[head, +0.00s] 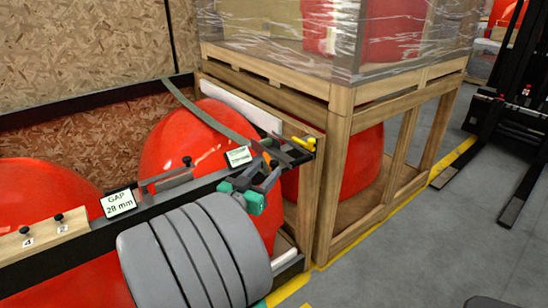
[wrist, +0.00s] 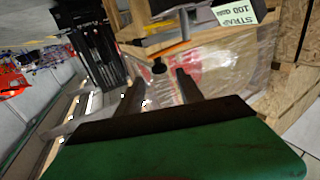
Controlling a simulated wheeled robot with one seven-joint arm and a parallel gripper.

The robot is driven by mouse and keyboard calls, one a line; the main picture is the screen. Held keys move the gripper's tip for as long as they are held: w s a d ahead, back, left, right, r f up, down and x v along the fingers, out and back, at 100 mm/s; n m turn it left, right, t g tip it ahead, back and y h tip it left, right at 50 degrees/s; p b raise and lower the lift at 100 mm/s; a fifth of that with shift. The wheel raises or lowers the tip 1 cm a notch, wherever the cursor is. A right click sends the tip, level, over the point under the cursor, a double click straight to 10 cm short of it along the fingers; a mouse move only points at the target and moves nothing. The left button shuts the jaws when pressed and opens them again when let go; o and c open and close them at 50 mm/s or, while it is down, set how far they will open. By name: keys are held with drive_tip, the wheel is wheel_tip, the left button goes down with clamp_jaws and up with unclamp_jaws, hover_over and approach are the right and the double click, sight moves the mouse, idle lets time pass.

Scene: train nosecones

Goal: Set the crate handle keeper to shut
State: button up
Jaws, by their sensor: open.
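A small fitting with an orange bar (wrist: 172,48) and a black round knob (wrist: 158,67) shows ahead of my gripper in the wrist view. I cannot tell for certain that it is the crate handle keeper, or its setting. In the head view an orange piece (head: 266,156) and a yellow handle (head: 303,142) with a dark end sit at the crate's front corner. My gripper (head: 268,176) is beside them, partly hiding them. In the wrist view my gripper (wrist: 158,82) has its two dark fingers apart, with the knob seen between their tips and nothing held.
A black rail (head: 85,238) carries a "GAP 28 mm" label (head: 119,203) and a slider with a black knob (head: 187,160). A strap label (head: 238,157) stands near my gripper. Red nosecones (head: 180,135) fill the crate.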

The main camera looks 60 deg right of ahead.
sight(272, 165)
drive_tip(key=d+p, duration=0.1)
drive_tip(key=d, duration=0.4)
drive_tip(key=shift+s+d, duration=0.15)
drive_tip(key=shift+d, duration=0.25)
clamp_jaws()
idle(0.9)
